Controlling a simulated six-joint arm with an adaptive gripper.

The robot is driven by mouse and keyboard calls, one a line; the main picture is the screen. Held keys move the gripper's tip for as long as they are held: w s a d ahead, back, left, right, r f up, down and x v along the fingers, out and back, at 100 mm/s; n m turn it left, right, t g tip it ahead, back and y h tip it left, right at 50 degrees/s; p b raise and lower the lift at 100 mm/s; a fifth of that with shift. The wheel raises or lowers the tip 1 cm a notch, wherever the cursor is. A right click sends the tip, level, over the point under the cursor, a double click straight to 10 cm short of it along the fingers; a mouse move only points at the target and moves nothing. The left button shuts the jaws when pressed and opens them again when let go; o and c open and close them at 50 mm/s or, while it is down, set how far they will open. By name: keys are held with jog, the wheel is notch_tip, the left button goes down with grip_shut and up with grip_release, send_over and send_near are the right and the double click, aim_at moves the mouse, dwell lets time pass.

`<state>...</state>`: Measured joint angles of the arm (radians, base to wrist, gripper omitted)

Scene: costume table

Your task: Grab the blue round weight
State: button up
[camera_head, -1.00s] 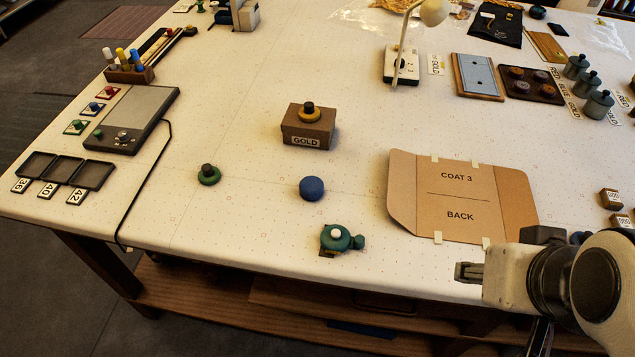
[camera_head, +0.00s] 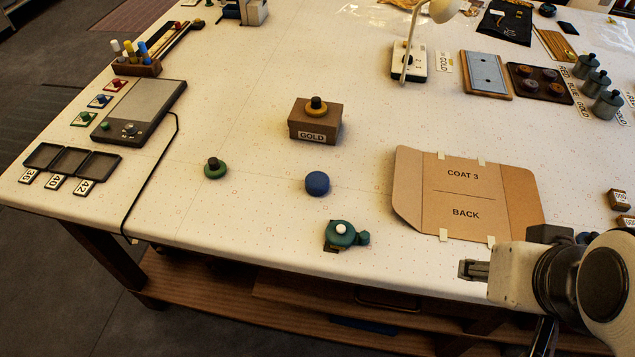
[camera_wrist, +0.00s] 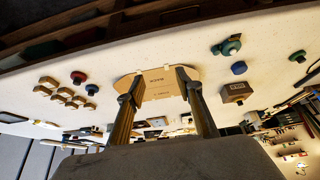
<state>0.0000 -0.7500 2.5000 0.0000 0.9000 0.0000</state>
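A plain blue round weight (camera_head: 317,183) stands on the white table, left of the flat brown COAT 3 card and in front of the GOLD box. It also shows in the wrist view (camera_wrist: 239,68), right of my fingers. My gripper (camera_head: 470,270) is at the table's front edge, to the right of the weight and well apart from it. In the wrist view my gripper (camera_wrist: 157,86) has its two fingers spread, with nothing held between them. Another blue round thing (camera_wrist: 91,89) stands at the left in the wrist view, beside a red one.
A teal tape-like thing (camera_head: 340,235) sits just in front of the weight. A green weight with a dark knob (camera_head: 215,168) is to its left. The GOLD box (camera_head: 315,124) bears a yellow-ringed weight. The COAT 3 card (camera_head: 468,195) lies between my gripper and the weight.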

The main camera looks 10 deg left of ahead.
jog(key=o, duration=0.4)
jog(key=shift+c, duration=0.2)
